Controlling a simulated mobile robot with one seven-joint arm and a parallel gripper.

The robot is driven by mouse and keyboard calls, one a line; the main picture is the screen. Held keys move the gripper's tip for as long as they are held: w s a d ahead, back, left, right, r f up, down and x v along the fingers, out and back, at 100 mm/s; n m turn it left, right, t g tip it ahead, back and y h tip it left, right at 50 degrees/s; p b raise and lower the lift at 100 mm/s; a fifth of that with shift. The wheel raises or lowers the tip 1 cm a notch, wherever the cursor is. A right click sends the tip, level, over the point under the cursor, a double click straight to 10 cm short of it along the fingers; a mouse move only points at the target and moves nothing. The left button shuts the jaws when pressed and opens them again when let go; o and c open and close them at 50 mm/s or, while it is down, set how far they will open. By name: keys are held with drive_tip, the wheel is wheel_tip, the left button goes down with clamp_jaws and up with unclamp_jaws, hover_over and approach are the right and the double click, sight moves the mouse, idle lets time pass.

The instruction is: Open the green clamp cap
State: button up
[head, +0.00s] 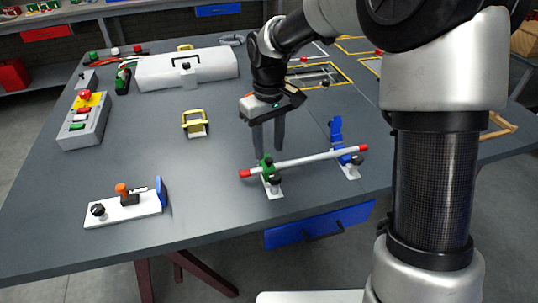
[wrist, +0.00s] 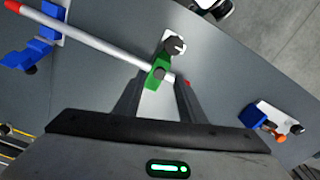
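The green clamp (head: 268,168) stands on a small white base near the table's front edge, with its cap over a grey rod (head: 310,158) with red ends. The black knob (wrist: 174,46) of the clamp shows in the wrist view. My gripper (head: 269,152) points down just behind and above the green clamp. Its fingers are apart and empty. In the wrist view the green cap (wrist: 158,74) lies between and just beyond the fingertips; I cannot tell whether they touch it.
A blue clamp (head: 346,158) holds the rod's right part, with a blue piece upright behind it. A white fixture with an orange knob (head: 122,189) stands at left front. A yellow handle (head: 195,123) and a button box (head: 84,120) stand further back. The table between them is clear.

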sight(269, 159)
drive_tip(key=shift+f, duration=1.55)
drive_tip(key=shift+c, duration=0.2)
clamp_jaws()
